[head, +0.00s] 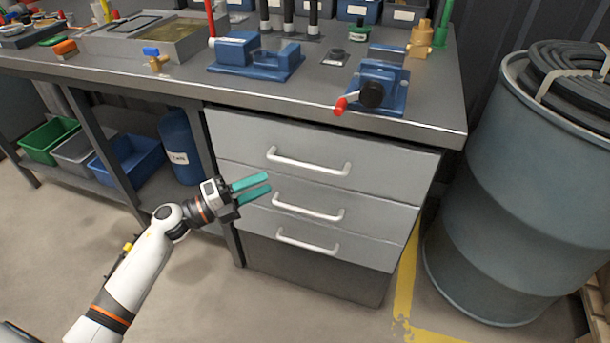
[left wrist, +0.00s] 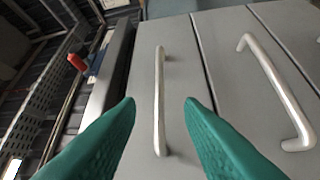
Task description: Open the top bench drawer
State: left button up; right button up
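The top bench drawer (head: 235,138) is the light grey upper front under the bench top, flush with the fronts below. Its pale bar handle (head: 308,162) runs across its middle. My left gripper (head: 268,183), with green fingers, is open and empty in front of the drawers, left of and a little lower than this handle. In the left wrist view the top handle (left wrist: 159,100) lines up between the two parted fingertips (left wrist: 160,102), apart from both. The second drawer's handle (left wrist: 275,92) lies to the right there. My right gripper is in neither view.
Two lower drawers with handles (head: 308,208) sit beneath. A blue vise (head: 385,88) with a red-tipped lever (head: 341,106) stands on the bench top (head: 300,98) above. A blue-grey drum (head: 520,200) stands at the right. The floor before the drawers is clear.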

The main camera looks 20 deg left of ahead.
aim_at(301, 167)
pick_arm(q)
jog(key=x, duration=1.2)
jog(key=shift+s+a, duration=0.1)
grip_shut()
